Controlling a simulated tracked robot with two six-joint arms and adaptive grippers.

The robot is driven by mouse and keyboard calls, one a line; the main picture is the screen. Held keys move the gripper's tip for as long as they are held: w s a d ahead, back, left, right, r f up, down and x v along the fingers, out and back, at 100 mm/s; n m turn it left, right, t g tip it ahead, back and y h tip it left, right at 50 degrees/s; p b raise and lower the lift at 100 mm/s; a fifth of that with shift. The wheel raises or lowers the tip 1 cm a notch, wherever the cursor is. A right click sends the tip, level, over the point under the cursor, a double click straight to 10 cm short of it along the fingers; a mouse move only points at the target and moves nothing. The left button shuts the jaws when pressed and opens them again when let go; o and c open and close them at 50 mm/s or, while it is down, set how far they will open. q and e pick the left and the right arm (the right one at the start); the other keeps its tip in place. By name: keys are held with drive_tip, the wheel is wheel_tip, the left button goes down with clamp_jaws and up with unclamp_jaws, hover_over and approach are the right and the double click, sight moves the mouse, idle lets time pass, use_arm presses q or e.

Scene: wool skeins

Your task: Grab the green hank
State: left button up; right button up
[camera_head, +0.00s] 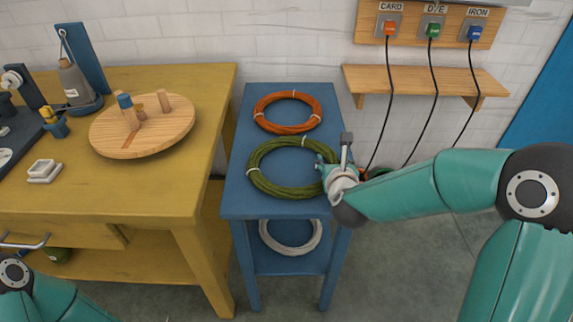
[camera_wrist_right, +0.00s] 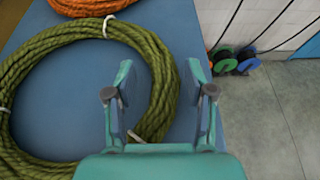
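The green hank (camera_head: 265,187) is a coiled ring with white ties, lying flat on the blue table. In the right wrist view its ring (camera_wrist_right: 28,70) fills the left half. My right gripper (camera_head: 325,166) is at the ring's right side. In the right wrist view the gripper (camera_wrist_right: 160,88) is open, with one finger over the ring's hollow and the other outside it. The strand shows between the fingers; I cannot tell whether they touch it. Only a part of my left arm shows at the lower left; its gripper is out of view.
An orange hank (camera_head: 287,96) lies behind the green one on the blue table (camera_head: 236,150). A white hank (camera_head: 290,248) lies on the lower shelf. A yellow workbench (camera_head: 120,196) stands at the left. Cables hang from wall sockets (camera_head: 433,28) at the right.

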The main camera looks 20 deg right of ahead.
clamp_jaws()
drive_tip(key=shift+r, duration=0.1)
